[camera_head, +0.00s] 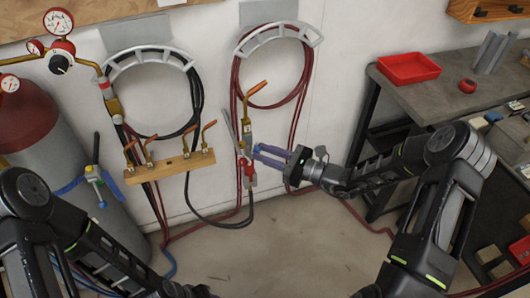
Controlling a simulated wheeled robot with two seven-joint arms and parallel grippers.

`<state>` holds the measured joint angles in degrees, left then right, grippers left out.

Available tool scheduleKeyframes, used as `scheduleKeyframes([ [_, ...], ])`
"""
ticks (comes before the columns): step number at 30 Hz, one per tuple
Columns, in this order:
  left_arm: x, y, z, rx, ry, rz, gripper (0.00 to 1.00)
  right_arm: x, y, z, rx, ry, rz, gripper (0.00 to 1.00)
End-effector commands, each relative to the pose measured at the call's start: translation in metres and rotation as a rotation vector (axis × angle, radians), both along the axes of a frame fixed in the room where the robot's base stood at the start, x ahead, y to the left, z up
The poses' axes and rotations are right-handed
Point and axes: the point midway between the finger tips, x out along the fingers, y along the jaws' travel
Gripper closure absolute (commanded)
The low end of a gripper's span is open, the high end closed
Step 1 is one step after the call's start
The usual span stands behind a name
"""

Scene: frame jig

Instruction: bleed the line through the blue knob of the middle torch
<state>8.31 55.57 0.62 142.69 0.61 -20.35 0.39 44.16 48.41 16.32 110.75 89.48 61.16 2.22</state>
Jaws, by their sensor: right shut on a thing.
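A torch (247,133) with a brass body and a copper tip stands upright by the wall, right of the wooden rack. Its red knob (248,172) shows low on the body. My right gripper (258,153) reaches it from the right, its purple-blue fingers closed at the torch's lower body. The fingers hide the part they grip, and I cannot make out a separate blue knob there.
A wooden rack (170,168) with several copper tips is on the wall. Black hose (197,95) and dark red hose (236,85) hang coiled on brackets. A grey bench (440,100) with a red tray (408,68) stands right. The floor (270,250) between my arms is clear.

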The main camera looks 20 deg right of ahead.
Motion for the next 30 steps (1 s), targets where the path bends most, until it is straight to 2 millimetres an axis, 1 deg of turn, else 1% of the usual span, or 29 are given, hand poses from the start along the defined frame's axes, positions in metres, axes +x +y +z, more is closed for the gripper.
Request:
scheduleKeyframes([
  [8, -0.001, 0.0, 0.006, 0.002, 0.003, 0.0, 0.54, 0.0, 0.0, 0.001, 0.146, 0.164, -0.001, 1.0],
  [30, -0.001, 0.003, 0.025, 0.006, 0.01, 0.002, 0.54, -0.001, 0.0, 0.002, 0.615, 0.69, -0.001, 1.0],
])
